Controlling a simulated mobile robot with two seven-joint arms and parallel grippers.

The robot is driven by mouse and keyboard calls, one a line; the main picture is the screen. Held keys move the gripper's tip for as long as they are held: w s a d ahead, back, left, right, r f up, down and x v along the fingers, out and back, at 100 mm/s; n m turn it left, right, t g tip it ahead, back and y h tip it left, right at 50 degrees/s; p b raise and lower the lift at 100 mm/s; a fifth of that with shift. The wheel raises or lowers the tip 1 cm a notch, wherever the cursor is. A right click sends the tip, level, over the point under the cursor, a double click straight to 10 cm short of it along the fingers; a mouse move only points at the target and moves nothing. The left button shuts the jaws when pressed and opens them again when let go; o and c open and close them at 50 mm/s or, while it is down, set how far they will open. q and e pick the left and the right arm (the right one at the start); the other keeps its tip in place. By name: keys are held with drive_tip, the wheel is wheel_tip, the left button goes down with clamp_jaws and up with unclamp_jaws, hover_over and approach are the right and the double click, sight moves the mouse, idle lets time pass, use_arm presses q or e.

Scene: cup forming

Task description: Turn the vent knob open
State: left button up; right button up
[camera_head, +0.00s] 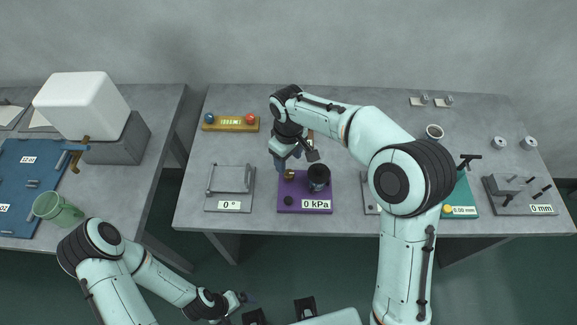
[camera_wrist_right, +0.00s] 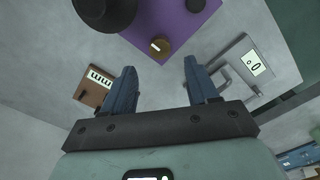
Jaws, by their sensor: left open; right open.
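The purple base (camera_head: 305,207) with the "0 kPa" label stands at the table's front. A brass knob (camera_head: 289,175) sits at its back left, and a black cylinder (camera_head: 319,178) to the right. I take the brass knob for the vent knob; it has a pale mark on top. In the right wrist view the brass knob (camera_wrist_right: 160,46) lies ahead of the gap between the fingertips, apart from them. My right gripper (camera_head: 288,163) is open and empty just behind the knob. My left gripper (camera_head: 246,297) is open, low at the front, away from the tables.
A grey fixture labelled "0 °" (camera_head: 230,203) stands left of the purple base. A yellow block (camera_head: 231,127) with blue and red balls is behind. A black knob (camera_wrist_right: 199,4) is on the purple base. A green cup (camera_head: 57,209) is on the left table.

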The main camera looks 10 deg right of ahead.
sight(288, 173)
wheel_tip(288, 173, up, 6)
drive_tip(key=shift+r+p, duration=0.15)
drive_tip(key=shift+p, duration=0.15)
idle(0.5)
